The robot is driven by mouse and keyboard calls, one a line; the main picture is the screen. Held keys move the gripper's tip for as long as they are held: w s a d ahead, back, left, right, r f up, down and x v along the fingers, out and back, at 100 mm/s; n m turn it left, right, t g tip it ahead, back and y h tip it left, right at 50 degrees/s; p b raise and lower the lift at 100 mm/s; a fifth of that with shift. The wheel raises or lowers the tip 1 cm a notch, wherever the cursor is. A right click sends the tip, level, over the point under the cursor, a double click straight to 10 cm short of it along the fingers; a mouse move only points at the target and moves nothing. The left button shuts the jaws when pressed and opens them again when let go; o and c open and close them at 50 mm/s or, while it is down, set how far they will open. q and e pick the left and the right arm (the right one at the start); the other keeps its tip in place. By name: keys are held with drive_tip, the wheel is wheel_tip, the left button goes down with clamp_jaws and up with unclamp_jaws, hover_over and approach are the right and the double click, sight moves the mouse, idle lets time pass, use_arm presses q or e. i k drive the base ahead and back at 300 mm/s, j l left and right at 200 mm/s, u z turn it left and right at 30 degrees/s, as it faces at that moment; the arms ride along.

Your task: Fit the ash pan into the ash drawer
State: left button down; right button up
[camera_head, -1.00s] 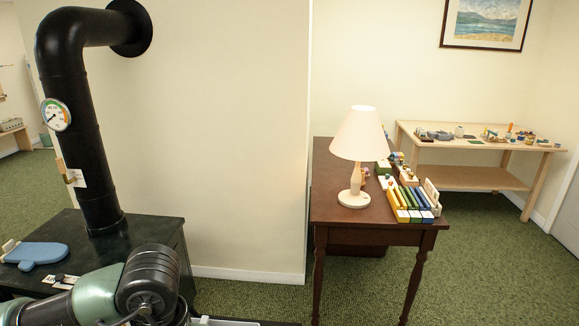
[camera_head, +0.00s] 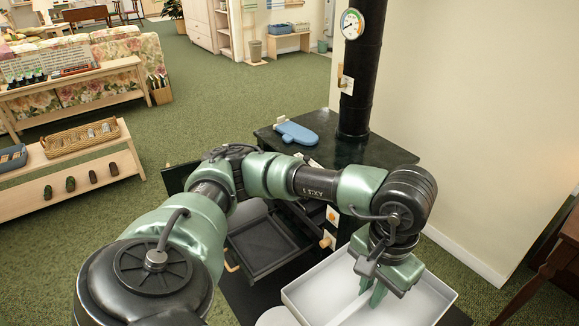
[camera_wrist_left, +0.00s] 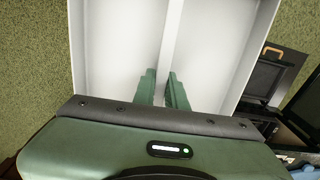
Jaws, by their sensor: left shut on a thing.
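The ash pan (camera_head: 432,298) is a shallow, pale grey rectangular tray with a raised bar across its middle. My left gripper (camera_head: 371,291) is shut on that bar, with the pan level below it, at the lower right of the head view. The left wrist view shows the two green fingers (camera_wrist_left: 164,89) on either side of the bar, inside the pan (camera_wrist_left: 112,50). The ash drawer (camera_head: 262,244) is a black, open tray pulled out of the stove, left of the pan and apart from it. It also shows at the right of the left wrist view (camera_wrist_left: 268,76). My right gripper is out of view.
The black stove (camera_head: 268,137) stands behind my left arm, with a blue mitt (camera_head: 297,132) on top and a black flue pipe (camera_head: 362,80). A dark panel (camera_head: 172,180) sticks out at its left. A brown table (camera_head: 565,240) stands at the right.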

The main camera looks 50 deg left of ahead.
sight(262, 245)
drive_tip(key=k+j, duration=0.1)
drive_tip(key=j, duration=0.25)
drive_tip(key=k+j, duration=0.15)
drive_tip(key=j, duration=0.15)
drive_tip(key=k+j, duration=0.1)
drive_tip(key=j, duration=0.25)
drive_tip(key=k+j, duration=0.15)
drive_tip(key=j, duration=0.15)
drive_tip(key=k+j, duration=0.1)
drive_tip(key=j, duration=0.25)
drive_tip(key=i+j, duration=0.25)
drive_tip(key=j, duration=0.2)
drive_tip(key=i+j+u, duration=0.1)
drive_tip(key=j, duration=0.3)
drive_tip(key=i, duration=0.3)
